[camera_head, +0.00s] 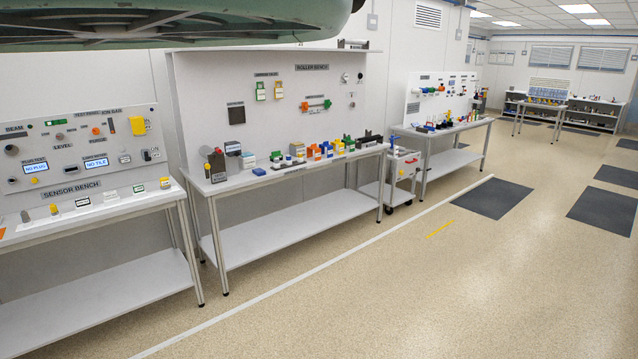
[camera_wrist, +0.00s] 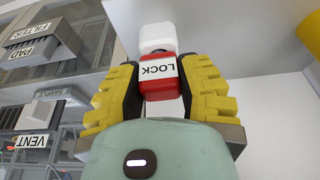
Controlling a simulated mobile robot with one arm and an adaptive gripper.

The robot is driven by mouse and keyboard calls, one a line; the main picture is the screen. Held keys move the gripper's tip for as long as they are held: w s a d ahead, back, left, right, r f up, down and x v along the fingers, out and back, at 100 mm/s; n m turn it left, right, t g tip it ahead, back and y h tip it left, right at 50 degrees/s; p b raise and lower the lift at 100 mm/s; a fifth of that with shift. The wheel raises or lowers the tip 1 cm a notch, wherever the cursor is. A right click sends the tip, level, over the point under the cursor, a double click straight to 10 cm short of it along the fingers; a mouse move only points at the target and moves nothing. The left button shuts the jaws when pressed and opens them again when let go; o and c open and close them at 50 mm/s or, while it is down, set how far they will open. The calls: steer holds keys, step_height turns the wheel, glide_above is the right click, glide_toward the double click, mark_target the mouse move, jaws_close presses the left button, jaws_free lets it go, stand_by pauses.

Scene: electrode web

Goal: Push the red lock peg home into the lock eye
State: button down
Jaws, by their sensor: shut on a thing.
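The red lock peg (camera_wrist: 160,88), a red block with a white LOCK label, is in the wrist view between the yellow ribbed fingers of my gripper (camera_wrist: 160,70). My gripper is shut on it from both sides. A white rounded piece (camera_wrist: 155,38) shows just beyond the red part; I cannot tell whether it belongs to the peg. I cannot make out the lock eye in either view. My gripper and the peg do not show in the head view.
Grey holders labelled FILTER, PAD (camera_wrist: 32,45), SAMPLE and VENT are at left in the wrist view. A yellow part (camera_wrist: 285,25) is at upper right. In the head view, a sensor bench (camera_head: 150,196) and roller bench (camera_head: 290,215) line the wall; the floor (camera_head: 400,290) before them is clear.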

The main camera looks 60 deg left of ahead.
steer(key=shift+w+r+p, duration=0.1)
steer(key=shift+r+p, duration=0.4)
steer(key=shift+p, duration=0.05)
stand_by(0.4)
steer(key=shift+r+p, duration=1.9)
steer(key=shift+p, duration=0.35)
steer(key=shift+f+b, duration=1.85)
steer(key=shift+f, duration=0.65)
steer(key=c, duration=0.6)
jaws_free()
steer(key=shift+r, duration=0.15)
steer(key=p+v, duration=0.3)
steer(key=d+p+v, duration=0.1)
steer(key=p+v, duration=0.1)
steer(key=p, duration=0.2)
steer(key=p+v, duration=0.3)
steer(key=shift+d+r+p, duration=0.15)
steer(key=shift+r+p, duration=0.2)
steer(key=shift+r, duration=0.2)
